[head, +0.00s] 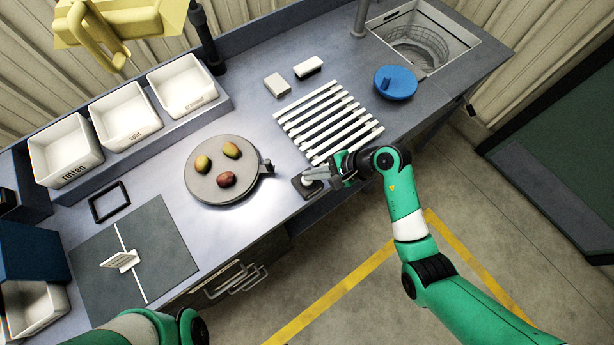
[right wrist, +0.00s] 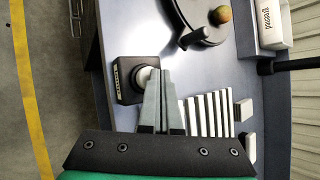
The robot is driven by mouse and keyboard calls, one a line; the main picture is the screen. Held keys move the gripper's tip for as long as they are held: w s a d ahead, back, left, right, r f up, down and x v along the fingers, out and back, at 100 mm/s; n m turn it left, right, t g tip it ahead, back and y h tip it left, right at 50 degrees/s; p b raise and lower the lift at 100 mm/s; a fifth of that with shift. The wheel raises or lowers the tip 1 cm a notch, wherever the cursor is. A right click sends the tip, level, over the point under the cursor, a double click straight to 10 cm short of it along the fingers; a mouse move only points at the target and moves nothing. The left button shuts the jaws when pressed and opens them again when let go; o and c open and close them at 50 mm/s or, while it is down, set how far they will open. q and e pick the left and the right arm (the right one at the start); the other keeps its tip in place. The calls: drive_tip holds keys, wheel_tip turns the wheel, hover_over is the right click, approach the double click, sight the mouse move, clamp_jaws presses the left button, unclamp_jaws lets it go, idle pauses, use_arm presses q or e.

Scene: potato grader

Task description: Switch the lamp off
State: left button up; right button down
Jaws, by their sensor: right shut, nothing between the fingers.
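A small dark box with a round pale button (right wrist: 145,76) and a printed strip sits at the counter's front edge; I take it for the lamp switch. It also shows in the head view (head: 303,188), partly covered by my right gripper (head: 309,176). That gripper is shut and empty, its fingertips (right wrist: 161,73) at the button's edge in the right wrist view; I cannot tell whether they touch it. A black post (head: 205,35) stands at the back; its upper part is out of frame. A bright patch lies on the counter around the round plate. My left gripper is out of view.
The round grey plate (head: 208,189) with three potatoes lies left of the switch. A white slatted rack (head: 330,120) is behind it, with a blue lid (head: 396,82) and sink (head: 425,38) farther right. White bins (head: 124,116) line the back left. A yellow hanging object (head: 120,22) fills the top left.

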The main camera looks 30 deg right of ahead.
idle(0.5)
drive_tip(key=shift+f, duration=0.55)
drive_tip(key=shift+r, duration=0.4)
drive_tip(key=shift+r+p, duration=0.1)
drive_tip(key=shift+p, duration=0.25)
wheel_tip(320, 180, up, 6)
drive_tip(key=p, duration=0.6)
